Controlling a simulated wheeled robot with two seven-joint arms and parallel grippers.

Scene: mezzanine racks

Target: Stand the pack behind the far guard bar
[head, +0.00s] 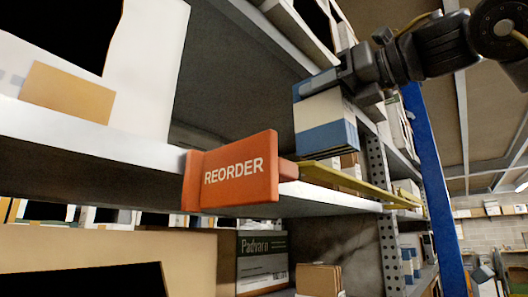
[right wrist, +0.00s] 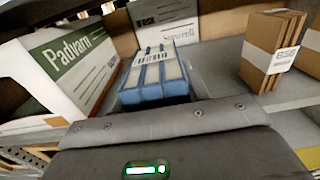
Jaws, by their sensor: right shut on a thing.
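The blue and white pack (head: 326,124) hangs upright, slightly tilted, from my right gripper (head: 322,84), whose jaws are shut on its upper part. The pack is above the yellow guard bar (head: 350,183) along the shelf's front edge; its exact depth relative to the bar is hard to tell. In the right wrist view the pack (right wrist: 155,77) shows blue bands and a barcode label, just beyond the gripper body. The bar's near end is partly hidden by an orange REORDER sign. My left gripper is not in view.
The orange REORDER sign (head: 240,172) sticks out from the shelf edge left of the pack. In the right wrist view a Padvarn box (right wrist: 78,65) stands left, another white-labelled box (right wrist: 165,30) behind, and brown packs (right wrist: 270,50) right. A blue rack post (head: 430,170) rises at right.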

